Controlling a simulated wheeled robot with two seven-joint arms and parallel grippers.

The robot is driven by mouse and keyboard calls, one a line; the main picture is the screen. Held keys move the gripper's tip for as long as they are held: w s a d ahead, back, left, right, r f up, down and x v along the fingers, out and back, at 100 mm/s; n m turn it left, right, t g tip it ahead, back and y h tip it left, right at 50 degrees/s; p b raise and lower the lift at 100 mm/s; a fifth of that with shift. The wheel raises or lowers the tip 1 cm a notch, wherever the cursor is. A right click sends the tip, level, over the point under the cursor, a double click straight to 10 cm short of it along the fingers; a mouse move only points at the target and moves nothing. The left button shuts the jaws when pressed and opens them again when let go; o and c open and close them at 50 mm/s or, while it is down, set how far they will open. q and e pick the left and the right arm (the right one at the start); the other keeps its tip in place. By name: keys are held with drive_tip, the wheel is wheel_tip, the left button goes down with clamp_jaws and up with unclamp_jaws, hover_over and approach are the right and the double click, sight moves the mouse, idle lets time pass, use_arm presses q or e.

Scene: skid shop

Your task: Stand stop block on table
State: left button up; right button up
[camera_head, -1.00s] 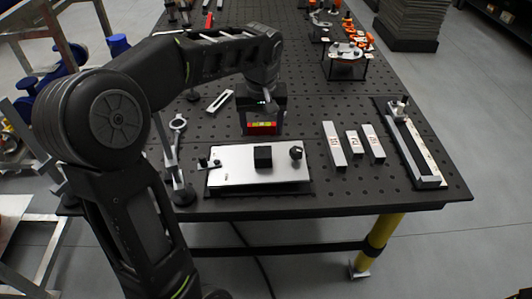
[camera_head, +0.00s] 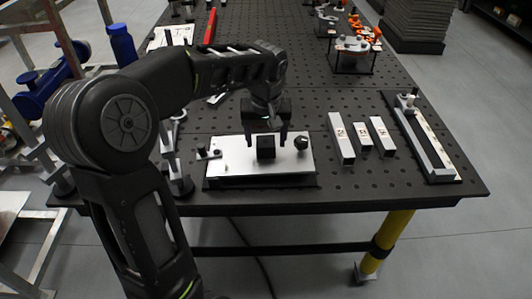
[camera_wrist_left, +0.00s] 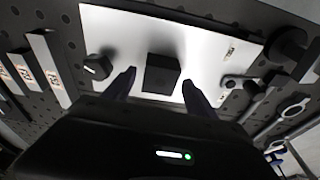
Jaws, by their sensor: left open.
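A small black block (camera_head: 265,148) stands on a silver-white plate (camera_head: 232,165) near the table's front edge. It also shows in the left wrist view (camera_wrist_left: 161,74). My left gripper (camera_head: 266,138) is open above the plate, pointing down. Its two fingers lie to either side of the black block in the head view. In the left wrist view the block shows in the gap between the fingertips (camera_wrist_left: 158,84), with space at both sides. I cannot tell whether a finger touches it. My right gripper is not in view.
A black knob (camera_head: 301,143) and a small clamp (camera_head: 208,153) sit on the plate. Several labelled metal bars (camera_head: 341,138) lie to its right. A long rail fixture (camera_head: 426,140) lies at the table's right edge. The perforated black table (camera_head: 345,185) has free room around these.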

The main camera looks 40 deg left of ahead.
sight(266, 142)
use_arm(q)
drive_tip(key=shift+f, duration=0.2)
idle(0.5)
drive_tip(key=c, duration=1.3)
drive_tip(key=shift+r, duration=0.15)
drive_tip(key=shift+r, duration=0.2)
clamp_jaws()
drive_tip(key=shift+r+p, duration=2.2)
drive_tip(key=shift+r, duration=0.55)
